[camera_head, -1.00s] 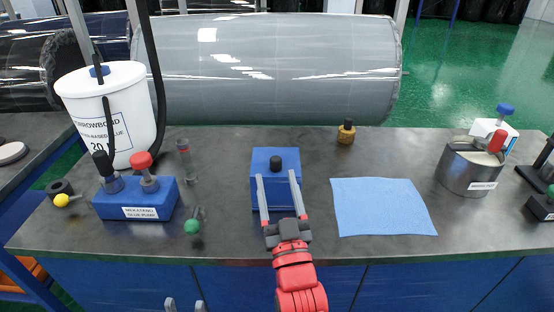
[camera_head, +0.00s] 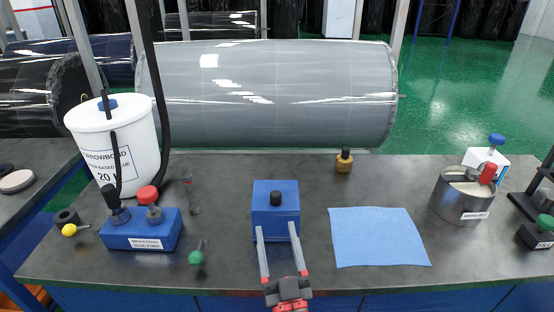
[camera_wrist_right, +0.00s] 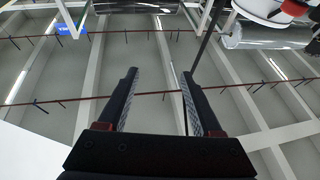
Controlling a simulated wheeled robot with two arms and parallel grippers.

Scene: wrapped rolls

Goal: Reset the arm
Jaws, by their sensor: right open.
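My right gripper (camera_head: 277,232) reaches in from the bottom middle of the head view, just in front of a blue box with a black knob (camera_head: 275,211). Its two grey fingers are apart with nothing between them. In the right wrist view the open fingers (camera_wrist_right: 158,78) point at the ceiling and beams, with nothing held. My left gripper does not show in the head view now.
A blue glue pump (camera_head: 142,230) and a white bucket (camera_head: 112,150) stand at the left. A blue cloth (camera_head: 378,238) lies right of the box. A metal pot (camera_head: 461,196) stands further right. A large wrapped roll (camera_head: 265,95) lies behind the table.

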